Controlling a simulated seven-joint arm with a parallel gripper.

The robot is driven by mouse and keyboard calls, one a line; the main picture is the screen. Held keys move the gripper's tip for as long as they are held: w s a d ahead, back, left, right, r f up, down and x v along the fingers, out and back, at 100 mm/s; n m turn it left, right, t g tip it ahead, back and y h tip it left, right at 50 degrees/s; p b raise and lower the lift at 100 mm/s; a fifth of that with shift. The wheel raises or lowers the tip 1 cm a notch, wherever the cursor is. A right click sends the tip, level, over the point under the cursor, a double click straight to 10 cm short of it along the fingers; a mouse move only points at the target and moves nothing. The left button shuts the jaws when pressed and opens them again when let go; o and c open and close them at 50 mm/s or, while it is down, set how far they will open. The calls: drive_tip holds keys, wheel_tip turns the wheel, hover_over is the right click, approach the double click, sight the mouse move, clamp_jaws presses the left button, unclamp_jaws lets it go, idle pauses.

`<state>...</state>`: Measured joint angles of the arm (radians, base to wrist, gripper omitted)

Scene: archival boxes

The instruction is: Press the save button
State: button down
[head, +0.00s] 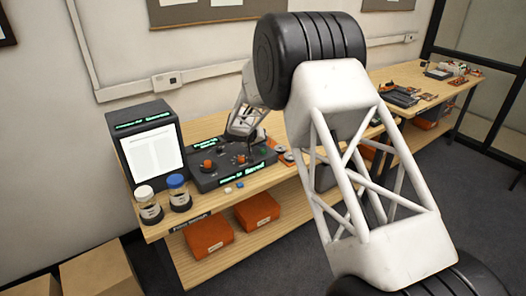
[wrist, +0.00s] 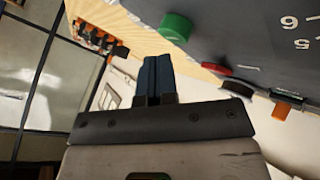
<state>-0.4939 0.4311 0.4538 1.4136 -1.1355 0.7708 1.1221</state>
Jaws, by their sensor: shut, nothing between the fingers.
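A dark grey control panel (head: 207,182) lies on the wooden bench, with orange knobs and lit green text strips. In the wrist view its grey face (wrist: 255,30) shows white digits, and a green round button (wrist: 175,27) stands out near the fingers. A red button (wrist: 216,70) is farther right. I cannot read which one is the save button. My gripper (head: 243,150) is over the panel's middle, fingertips hard to make out there. In the wrist view my gripper (wrist: 155,62) is shut and empty, its tips just below the green button; I cannot tell whether they touch.
Orange boxes (head: 258,211) sit on the shelf below. Another bench (head: 440,93) with small items is at right.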

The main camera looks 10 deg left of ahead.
sight(262, 150)
drive_tip(key=shift+r, duration=0.3)
drive_tip(key=shift+r, duration=2.35)
